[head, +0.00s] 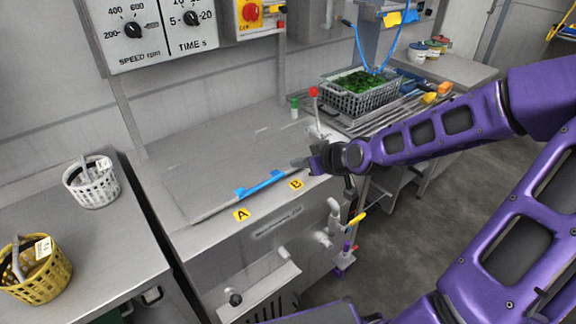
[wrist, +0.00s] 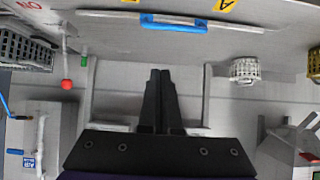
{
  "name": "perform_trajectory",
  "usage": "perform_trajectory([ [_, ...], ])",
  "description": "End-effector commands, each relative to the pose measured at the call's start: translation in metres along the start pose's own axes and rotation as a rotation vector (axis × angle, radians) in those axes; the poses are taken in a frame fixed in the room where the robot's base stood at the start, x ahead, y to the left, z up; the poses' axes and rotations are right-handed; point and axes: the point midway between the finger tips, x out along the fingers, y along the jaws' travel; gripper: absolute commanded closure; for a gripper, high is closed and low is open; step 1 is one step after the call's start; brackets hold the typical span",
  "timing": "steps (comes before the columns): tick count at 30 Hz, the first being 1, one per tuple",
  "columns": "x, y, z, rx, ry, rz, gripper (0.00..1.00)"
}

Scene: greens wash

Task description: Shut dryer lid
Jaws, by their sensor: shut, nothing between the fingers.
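The dryer lid (head: 215,165) is a broad grey steel panel lying flat, or nearly so, over the top of the dryer cabinet (head: 265,240). I cannot tell whether its edge is fully seated. A blue handle (head: 262,184) sits on its front edge, between yellow labels A (head: 241,214) and B (head: 296,184). The handle also shows at the top of the wrist view (wrist: 174,24). My gripper (head: 300,163) is shut and empty, at the right end of the lid, right of the handle. Its dark fingers point toward the lid in the wrist view (wrist: 161,73); contact is unclear.
A crate of greens (head: 360,98) sits on a rack at right. White (head: 92,186) and yellow (head: 38,272) baskets stand on the left counter. Taps (head: 334,215) project in front.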

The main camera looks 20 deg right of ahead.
Motion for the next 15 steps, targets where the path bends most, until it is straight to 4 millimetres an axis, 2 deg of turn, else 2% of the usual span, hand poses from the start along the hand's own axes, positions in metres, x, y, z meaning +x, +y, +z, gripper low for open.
perform_trajectory([
  [7,0.012,-0.002,0.001,-0.003,0.002,-0.002,1.0],
  [15,0.051,-0.002,0.001,-0.005,0.002,-0.003,1.0],
])
